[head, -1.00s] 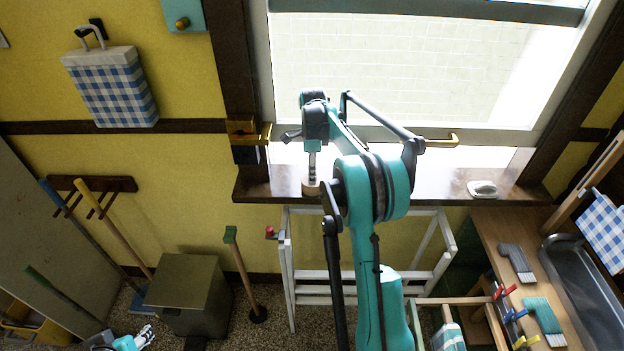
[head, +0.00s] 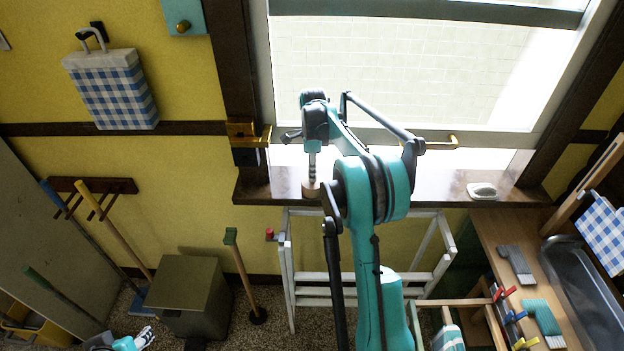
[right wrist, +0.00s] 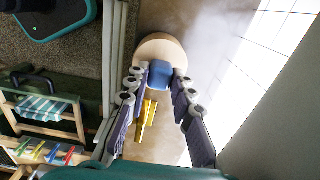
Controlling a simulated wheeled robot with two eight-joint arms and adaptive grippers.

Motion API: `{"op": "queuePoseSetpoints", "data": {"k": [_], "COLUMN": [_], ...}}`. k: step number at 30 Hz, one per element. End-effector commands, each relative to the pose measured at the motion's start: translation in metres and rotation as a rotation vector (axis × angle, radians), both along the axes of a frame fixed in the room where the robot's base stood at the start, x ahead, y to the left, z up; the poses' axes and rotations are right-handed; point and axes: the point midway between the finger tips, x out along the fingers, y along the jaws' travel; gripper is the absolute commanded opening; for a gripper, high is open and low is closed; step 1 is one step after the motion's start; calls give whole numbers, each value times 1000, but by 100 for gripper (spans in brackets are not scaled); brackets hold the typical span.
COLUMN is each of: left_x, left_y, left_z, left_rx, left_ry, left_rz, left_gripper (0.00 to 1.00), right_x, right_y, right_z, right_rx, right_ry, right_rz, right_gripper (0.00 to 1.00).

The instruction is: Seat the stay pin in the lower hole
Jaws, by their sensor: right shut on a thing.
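My right gripper (head: 312,170) points down over the windowsill, at a round pale wooden piece (head: 310,190). In the right wrist view its fingers (right wrist: 161,82) are shut on a blue piece (right wrist: 161,75), with the wooden disc (right wrist: 158,48) right beside it. The blue piece may be the stay pin; its lower end is hidden. A brass stay bracket (head: 243,131) is on the window post, left of the gripper. A brass piece also shows in the right wrist view (right wrist: 147,116). I cannot make out the lower hole. My left gripper (head: 146,335) is low at the left, its jaws unclear.
A brass window handle (head: 442,143) and a white soap dish (head: 482,190) lie to the right. A white rack (head: 287,270) stands below the sill. A wooden bench (head: 490,235) with brushes is at the right. The sill right of the gripper is mostly clear.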

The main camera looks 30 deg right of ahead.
Motion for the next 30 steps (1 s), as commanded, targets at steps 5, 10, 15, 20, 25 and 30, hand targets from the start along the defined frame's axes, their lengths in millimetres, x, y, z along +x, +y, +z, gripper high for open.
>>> {"op": "queuePoseSetpoints", "data": {"k": [5,10,15,20,25,30], "left_x": [0,0,0,0,0,0], "left_y": [0,0,0,0,0,0], "left_z": [9,15,22,28,34,41], "left_rx": [0,0,0,0,0,0], "left_ry": [0,0,0,0,0,0], "left_rz": [0,0,0,0,0,0], "left_gripper": [41,41,41,41,41,41], "right_x": [0,0,0,0,0,0], "right_y": [0,0,0,0,0,0], "right_z": [12,21,30,38,47,56], "right_rx": [0,0,0,0,0,0], "right_ry": [0,0,0,0,0,0], "right_rz": [0,0,0,0,0,0], "right_gripper": [0,0,0,0,0,0]}}
